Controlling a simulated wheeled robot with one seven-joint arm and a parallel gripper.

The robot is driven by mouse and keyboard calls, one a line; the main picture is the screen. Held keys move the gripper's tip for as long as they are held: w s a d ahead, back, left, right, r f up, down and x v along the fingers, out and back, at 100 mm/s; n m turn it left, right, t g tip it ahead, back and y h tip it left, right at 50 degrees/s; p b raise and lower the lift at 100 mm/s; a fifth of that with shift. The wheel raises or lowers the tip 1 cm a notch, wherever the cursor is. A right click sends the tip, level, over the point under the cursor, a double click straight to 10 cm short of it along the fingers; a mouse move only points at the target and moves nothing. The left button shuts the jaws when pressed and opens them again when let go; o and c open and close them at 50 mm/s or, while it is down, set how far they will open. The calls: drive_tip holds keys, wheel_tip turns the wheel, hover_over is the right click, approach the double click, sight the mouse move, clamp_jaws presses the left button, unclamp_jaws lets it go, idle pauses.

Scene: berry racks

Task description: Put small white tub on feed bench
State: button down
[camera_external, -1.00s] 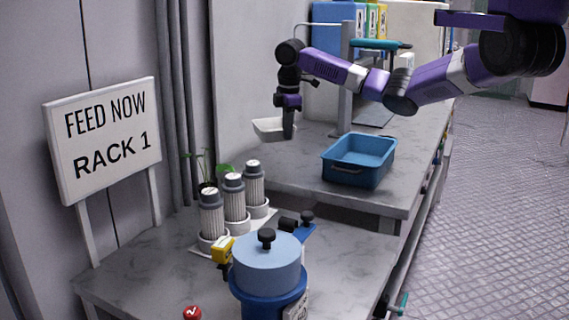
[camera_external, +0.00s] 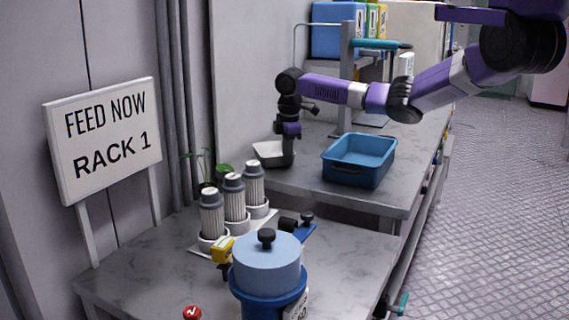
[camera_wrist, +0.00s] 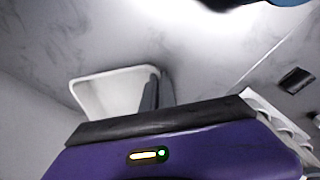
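The small white tub (camera_external: 268,148) is at the wall end of the grey bench that carries the blue crate. My gripper (camera_external: 288,153) points down at the tub's right side, its fingers shut on the tub's rim wall. The wrist view shows the tub (camera_wrist: 108,90) with the dark fingers (camera_wrist: 157,92) at its right edge. The tub looks level and at or just above the bench top (camera_external: 310,190); I cannot tell if it touches. Which bench is the feed bench is not labelled, though a "FEED NOW RACK 1" sign (camera_external: 105,138) stands by the nearer bench.
A blue crate (camera_external: 345,178) stands right of the tub. Several grey-white cylinders (camera_external: 234,200) and a plant (camera_external: 208,170) stand on the nearer bench, with a blue lidded drum (camera_external: 266,265) in front. A metal stand (camera_external: 345,75) rises behind the crate.

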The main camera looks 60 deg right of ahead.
drive_tip(key=shift+f, duration=0.15)
drive_tip(key=c, duration=1.7)
unclamp_jaws()
wheel_tip(320, 180, up, 12)
drive_tip(key=s+a+b, duration=0.1)
